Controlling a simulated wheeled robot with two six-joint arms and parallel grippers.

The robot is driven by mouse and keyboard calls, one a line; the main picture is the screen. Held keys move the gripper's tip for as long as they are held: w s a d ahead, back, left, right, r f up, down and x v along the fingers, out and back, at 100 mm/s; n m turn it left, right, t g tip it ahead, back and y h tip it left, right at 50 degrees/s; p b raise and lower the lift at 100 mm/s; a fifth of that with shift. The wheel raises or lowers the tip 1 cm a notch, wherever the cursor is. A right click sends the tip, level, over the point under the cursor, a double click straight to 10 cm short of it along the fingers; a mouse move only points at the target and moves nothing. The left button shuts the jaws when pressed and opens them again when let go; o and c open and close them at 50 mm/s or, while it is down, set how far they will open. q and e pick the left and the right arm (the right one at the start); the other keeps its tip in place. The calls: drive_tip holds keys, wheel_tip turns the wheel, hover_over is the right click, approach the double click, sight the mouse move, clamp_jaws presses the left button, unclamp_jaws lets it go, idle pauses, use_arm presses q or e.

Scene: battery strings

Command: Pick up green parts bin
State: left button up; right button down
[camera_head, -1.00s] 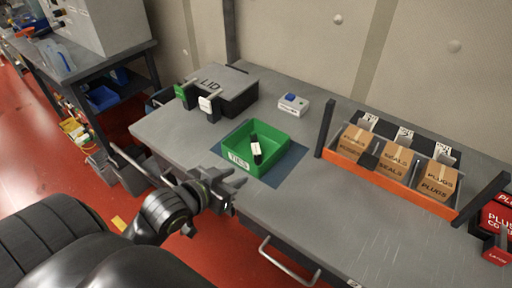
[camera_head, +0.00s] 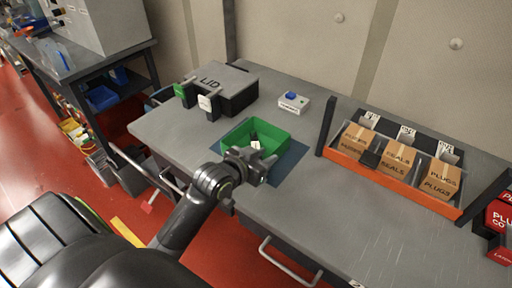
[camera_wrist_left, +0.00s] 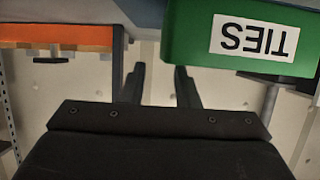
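The green parts bin (camera_head: 274,137) stands on a dark blue mat (camera_head: 291,162) on the grey workbench, with a black item with a white label inside. My left gripper (camera_head: 264,162) is at the bin's near side in the head view and hides part of its front wall. In the left wrist view the bin (camera_wrist_left: 190,35) shows at the upper right, with its white "TIES" label upside down. The two fingers of my left gripper (camera_wrist_left: 160,85) stand apart with nothing between them. I cannot tell whether they touch the bin. My right gripper is not in view.
A grey box marked "LID" (camera_head: 222,78) stands behind the bin to the left. A small white box with a blue button (camera_head: 293,103) is behind it. An orange rack (camera_head: 387,180) of cartons is at the right. The bench (camera_head: 300,215) is clear in front.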

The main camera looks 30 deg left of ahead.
use_arm(q)
drive_tip(key=shift+p+x, duration=0.4)
drive_tip(key=shift+x, duration=2.1)
drive_tip(key=shift+a, duration=0.1)
drive_tip(key=shift+r, duration=0.1)
clamp_jaws()
